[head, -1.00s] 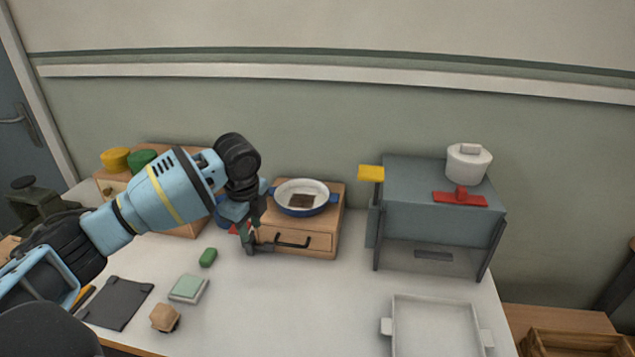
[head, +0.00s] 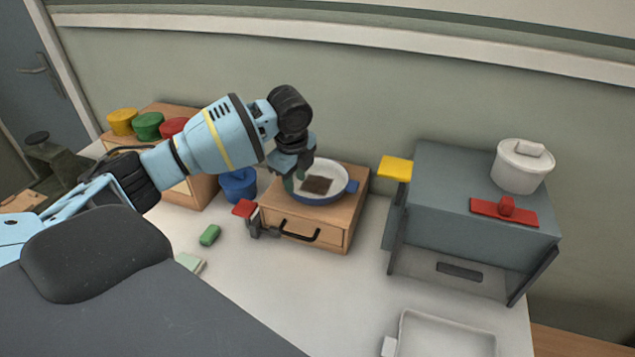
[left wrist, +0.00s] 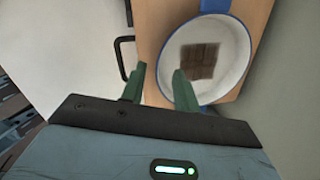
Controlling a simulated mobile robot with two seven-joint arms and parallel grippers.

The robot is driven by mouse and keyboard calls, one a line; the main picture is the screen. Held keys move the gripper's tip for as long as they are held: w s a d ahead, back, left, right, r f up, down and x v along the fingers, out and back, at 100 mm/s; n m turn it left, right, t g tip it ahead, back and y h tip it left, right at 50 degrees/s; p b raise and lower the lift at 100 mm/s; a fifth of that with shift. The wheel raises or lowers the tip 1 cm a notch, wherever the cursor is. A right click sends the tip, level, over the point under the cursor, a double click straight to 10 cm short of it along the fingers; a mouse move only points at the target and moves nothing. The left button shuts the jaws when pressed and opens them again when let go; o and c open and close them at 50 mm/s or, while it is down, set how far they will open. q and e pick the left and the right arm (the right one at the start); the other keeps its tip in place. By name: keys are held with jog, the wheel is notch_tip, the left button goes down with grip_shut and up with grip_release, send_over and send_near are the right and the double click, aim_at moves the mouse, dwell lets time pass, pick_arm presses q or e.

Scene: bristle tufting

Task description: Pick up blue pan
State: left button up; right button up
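The blue pan (head: 331,194) has a white inside and holds a brown square piece (head: 316,185). It sits on top of a small wooden drawer box (head: 351,204). My left gripper (head: 294,186) is at the pan's left rim in the head view and hides part of that side. My right gripper is not in view.
A grey oven-like box (head: 440,220) with a white pot (head: 522,166) on top stands to the right. A white tray (head: 401,328) lies in front. Colored lidded jars (head: 148,125) stand on another box at left. A green block (head: 210,235) lies on the table.

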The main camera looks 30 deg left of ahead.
aim_at(298, 195)
pick_arm(q)
jog(key=shift+w+f, duration=0.15)
jog(key=shift+f, duration=0.3)
jog(key=shift+w+f, duration=0.2)
jog(key=shift+f, duration=1.1)
jog(key=shift+w+f, duration=0.2)
jog(key=shift+f, duration=1.05)
grip_shut()
jog(key=shift+r, duration=0.1)
